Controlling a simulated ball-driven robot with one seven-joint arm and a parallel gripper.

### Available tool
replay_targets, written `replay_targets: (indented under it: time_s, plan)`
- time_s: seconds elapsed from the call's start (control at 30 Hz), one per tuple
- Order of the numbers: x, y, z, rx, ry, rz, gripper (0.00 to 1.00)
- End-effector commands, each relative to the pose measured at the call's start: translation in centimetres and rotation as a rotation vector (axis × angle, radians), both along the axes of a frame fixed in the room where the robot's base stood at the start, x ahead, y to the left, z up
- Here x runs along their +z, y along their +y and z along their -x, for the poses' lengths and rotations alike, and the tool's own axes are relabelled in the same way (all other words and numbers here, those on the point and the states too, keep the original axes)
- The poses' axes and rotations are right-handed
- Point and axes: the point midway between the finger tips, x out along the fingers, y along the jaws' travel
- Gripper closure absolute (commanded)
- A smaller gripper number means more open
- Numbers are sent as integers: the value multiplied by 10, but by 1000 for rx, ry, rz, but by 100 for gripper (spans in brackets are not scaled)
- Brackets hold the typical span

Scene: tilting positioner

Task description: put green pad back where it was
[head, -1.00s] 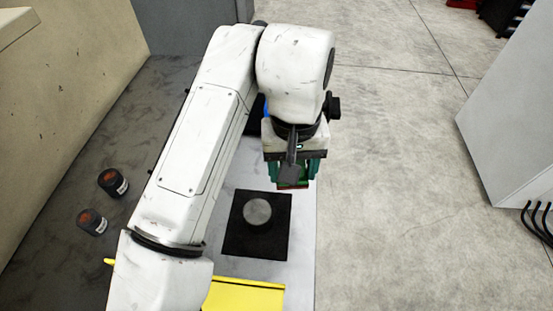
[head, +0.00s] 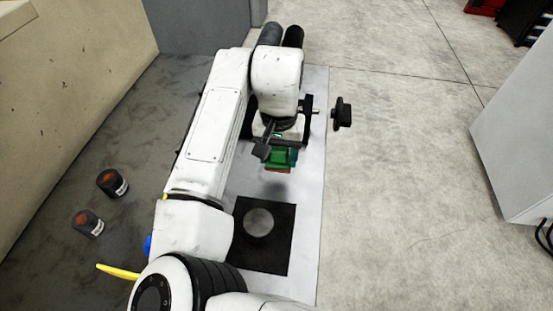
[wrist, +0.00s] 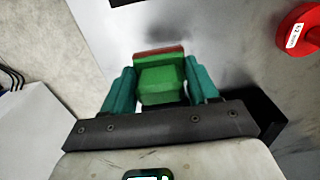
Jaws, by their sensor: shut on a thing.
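The green pad (wrist: 160,82), a green block with a red-brown strip along one edge, is between the two teal fingers of my gripper (wrist: 162,88) in the wrist view. My gripper is shut on it. In the head view my gripper (head: 281,160) holds the green pad (head: 278,158) over the white surface, beyond the black square plate (head: 270,258). A shadow lies below the pad, which looks clear of the surface. A round grey disc (head: 259,222) sits on the black plate. My arm hides part of the plate's left side.
A black-knobbed handle (head: 342,112) stands right of my gripper. Two dark jars with orange tops (head: 112,183) (head: 87,224) stand on the grey surface at left. A yellow piece (head: 118,271) shows beside my arm. A red labelled object (wrist: 298,28) is in the wrist view.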

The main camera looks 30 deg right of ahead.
Motion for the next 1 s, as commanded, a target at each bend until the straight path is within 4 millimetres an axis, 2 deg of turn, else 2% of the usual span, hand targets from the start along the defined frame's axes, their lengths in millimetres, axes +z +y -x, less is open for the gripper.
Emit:
replay_targets:
  time_s: [0.27,0.5,0.9,0.93,1.0]
  plan:
    - [-19,-2,-16,1,1,-1,74]
    - [-46,-2,-15,1,0,0,74]
    - [-52,-2,-15,1,0,1,74]
    - [-51,-2,-15,1,-1,1,38]
    - [-51,-2,-15,1,-1,1,32]
